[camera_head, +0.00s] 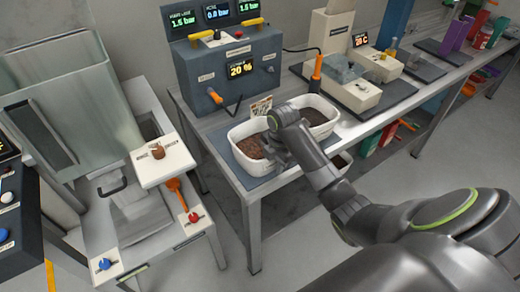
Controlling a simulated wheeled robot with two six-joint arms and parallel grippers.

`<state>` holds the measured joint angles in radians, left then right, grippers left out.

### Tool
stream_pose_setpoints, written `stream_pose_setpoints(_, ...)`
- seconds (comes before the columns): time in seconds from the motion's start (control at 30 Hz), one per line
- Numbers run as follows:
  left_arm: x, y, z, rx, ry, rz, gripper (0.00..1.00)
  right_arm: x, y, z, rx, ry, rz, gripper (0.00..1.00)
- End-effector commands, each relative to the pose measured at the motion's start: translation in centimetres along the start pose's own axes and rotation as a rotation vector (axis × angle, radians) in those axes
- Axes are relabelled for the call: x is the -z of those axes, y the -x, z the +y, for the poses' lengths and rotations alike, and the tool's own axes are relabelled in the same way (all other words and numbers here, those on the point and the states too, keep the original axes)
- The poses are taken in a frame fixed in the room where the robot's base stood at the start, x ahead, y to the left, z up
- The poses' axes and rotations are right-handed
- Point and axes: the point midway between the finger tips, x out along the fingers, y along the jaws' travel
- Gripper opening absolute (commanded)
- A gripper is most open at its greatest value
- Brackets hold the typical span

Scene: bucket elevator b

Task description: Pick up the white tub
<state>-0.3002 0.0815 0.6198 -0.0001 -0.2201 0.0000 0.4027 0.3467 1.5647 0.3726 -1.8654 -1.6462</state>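A white tub (256,170) with brown, crumbly contents stands on a blue-grey mat (252,185) near the corner of the bench. A second white tub (328,128), also with brown contents, stands just right of it. My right arm reaches in from the right. Its gripper (274,151) is at the right side of the left tub, over its rim, between the two tubs. The wrist hides part of both tubs. The fingers are small and dark, so whether they are open or grip the rim is unclear. My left gripper is out of view.
A blue-grey control box (230,75) with displays stands behind the tubs, and a small printed card (261,106) is beside them. Scale-like devices (355,92) stand farther right. A machine with a clear hopper (70,105) and a white platform (163,160) is at left, across a floor gap.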

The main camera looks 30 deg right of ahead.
Motion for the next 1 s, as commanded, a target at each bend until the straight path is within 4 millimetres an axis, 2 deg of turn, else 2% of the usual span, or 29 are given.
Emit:
stream_pose_setpoints(0.17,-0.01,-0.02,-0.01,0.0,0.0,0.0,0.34,0.0,-0.02,0.0,0.0,0.0,0.0,0.29)
stream_pose_setpoints(0.4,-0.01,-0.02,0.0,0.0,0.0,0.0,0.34,0.0,0.0,0.01,0.0,0.0,0.0,0.0)
stream_pose_setpoints(1.0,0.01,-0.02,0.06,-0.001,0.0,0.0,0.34,0.0,0.0,0.01,0.0,0.0,0.0,0.0)
